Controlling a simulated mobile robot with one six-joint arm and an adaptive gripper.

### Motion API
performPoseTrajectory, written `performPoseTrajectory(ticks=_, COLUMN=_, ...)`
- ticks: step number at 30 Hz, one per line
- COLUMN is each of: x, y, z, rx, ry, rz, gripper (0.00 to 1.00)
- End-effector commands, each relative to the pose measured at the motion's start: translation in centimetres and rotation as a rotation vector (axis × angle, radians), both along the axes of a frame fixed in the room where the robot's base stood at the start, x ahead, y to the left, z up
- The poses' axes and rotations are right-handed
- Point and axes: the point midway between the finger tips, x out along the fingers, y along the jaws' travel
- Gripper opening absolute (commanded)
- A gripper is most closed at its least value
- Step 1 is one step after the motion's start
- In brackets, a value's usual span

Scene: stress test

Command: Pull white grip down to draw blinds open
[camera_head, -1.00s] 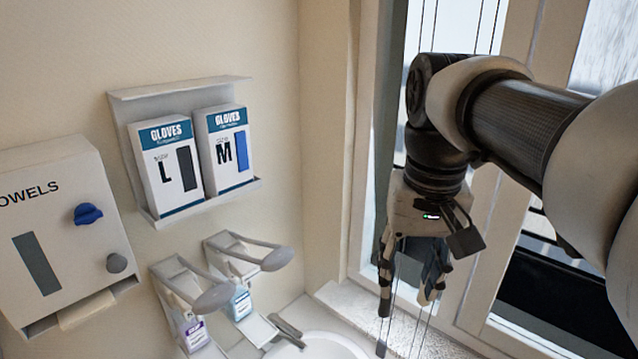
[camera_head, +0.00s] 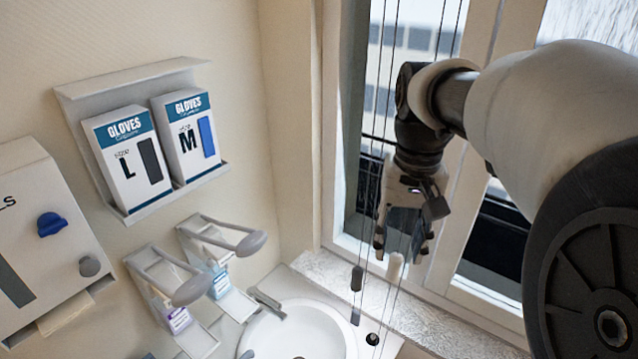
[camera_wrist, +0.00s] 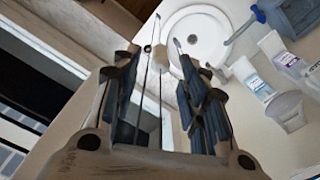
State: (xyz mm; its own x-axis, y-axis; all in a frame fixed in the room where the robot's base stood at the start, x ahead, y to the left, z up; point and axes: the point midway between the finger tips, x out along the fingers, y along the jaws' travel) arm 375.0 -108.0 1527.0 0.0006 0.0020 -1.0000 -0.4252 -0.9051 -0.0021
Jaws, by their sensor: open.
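The white grip (camera_head: 395,267) hangs on a thin cord in front of the window, just below and between the fingers of my gripper (camera_head: 402,252). In the wrist view, the white grip (camera_wrist: 160,55) shows between the two fingertips of my open gripper (camera_wrist: 156,62), with a gap on both sides. The fingers point down and hold nothing. A dark grip (camera_head: 357,278) hangs on another cord to the left. The blind itself is not clearly seen.
A white sink (camera_head: 300,330) lies below the window sill, with a tap (camera_head: 265,300) at its left. Dispensers (camera_head: 165,275), glove boxes (camera_head: 128,160) and a towel dispenser (camera_head: 40,240) are on the left wall. The window frame (camera_head: 490,110) is close behind my gripper.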

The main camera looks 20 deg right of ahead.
Motion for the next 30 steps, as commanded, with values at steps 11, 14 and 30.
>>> performPoseTrajectory(ticks=11, x=0.0, y=0.0, z=-6.1, rx=0.000, ry=0.001, rz=0.000, gripper=0.40)
performPoseTrajectory(ticks=14, x=0.0, y=0.0, z=-6.6, rx=0.000, ry=0.001, rz=0.000, gripper=0.40)
performPoseTrajectory(ticks=30, x=0.0, y=0.0, z=-6.8, rx=0.000, ry=-0.001, rz=0.000, gripper=0.24)
